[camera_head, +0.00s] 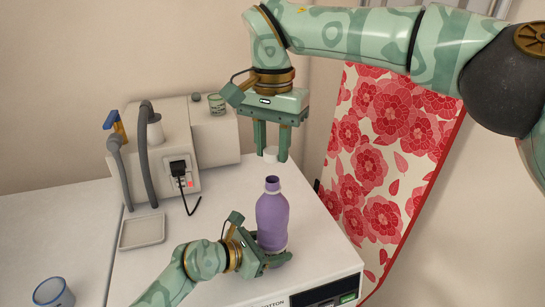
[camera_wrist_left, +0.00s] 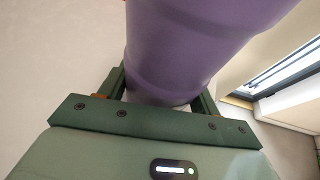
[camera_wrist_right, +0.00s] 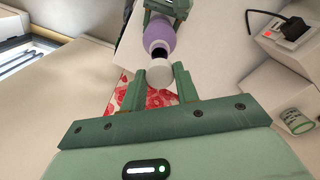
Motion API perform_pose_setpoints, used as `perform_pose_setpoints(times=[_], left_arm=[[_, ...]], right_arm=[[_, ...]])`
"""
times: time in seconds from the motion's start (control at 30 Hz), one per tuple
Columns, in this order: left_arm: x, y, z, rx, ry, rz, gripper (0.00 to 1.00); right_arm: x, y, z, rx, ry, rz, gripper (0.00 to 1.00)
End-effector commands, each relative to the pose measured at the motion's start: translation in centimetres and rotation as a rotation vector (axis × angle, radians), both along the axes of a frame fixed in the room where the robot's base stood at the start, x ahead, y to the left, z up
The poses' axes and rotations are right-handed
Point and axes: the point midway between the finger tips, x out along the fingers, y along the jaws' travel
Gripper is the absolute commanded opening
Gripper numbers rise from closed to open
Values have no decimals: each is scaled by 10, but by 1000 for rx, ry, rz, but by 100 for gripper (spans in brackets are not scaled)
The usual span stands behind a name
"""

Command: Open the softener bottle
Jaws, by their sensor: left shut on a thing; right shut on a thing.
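The purple softener bottle (camera_head: 272,218) stands upright on the white top, its neck bare and open. It fills the upper part of the left wrist view (camera_wrist_left: 195,50). My left gripper (camera_head: 274,260) is shut around the bottle's lower part, its fingertips partly hidden by the bottle. My right gripper (camera_head: 270,148) points down above the bottle and is shut on a white cap (camera_head: 271,154). In the right wrist view, the cap (camera_wrist_right: 160,76) is between the fingertips, apart from the bottle's dark opening (camera_wrist_right: 160,53).
A pale machine (camera_head: 180,150) with grey hoses and a black plug stands behind left. A shallow tray (camera_head: 142,232) and a blue-rimmed cup (camera_head: 53,292) are at left.

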Motion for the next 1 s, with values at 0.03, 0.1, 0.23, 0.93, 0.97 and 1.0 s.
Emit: perform_pose_setpoints(times=[0.03, 0.1, 0.23, 0.93, 0.97, 1.0], left_arm=[[0, 0, 1, 0, -2, 1, 0], [0, 0, 1, 0, -2, 1, 0], [0, 0, 1, -1, -2, 1, 68], [-30, 48, 27, 2, -4, 0, 88], [-34, 53, 29, 3, -4, 1, 88], [-38, 61, 31, 4, -2, 2, 88]], right_arm=[[0, 0, 3, 0, 0, 0, 3], [0, 0, 4, 0, 1, 1, 3], [0, 0, 4, 0, 1, 1, 3], [-5, 0, 31, -1, -14, 0, 3], [-5, 0, 33, 0, -16, 0, 3], [-6, 0, 36, -1, -17, 0, 3]])
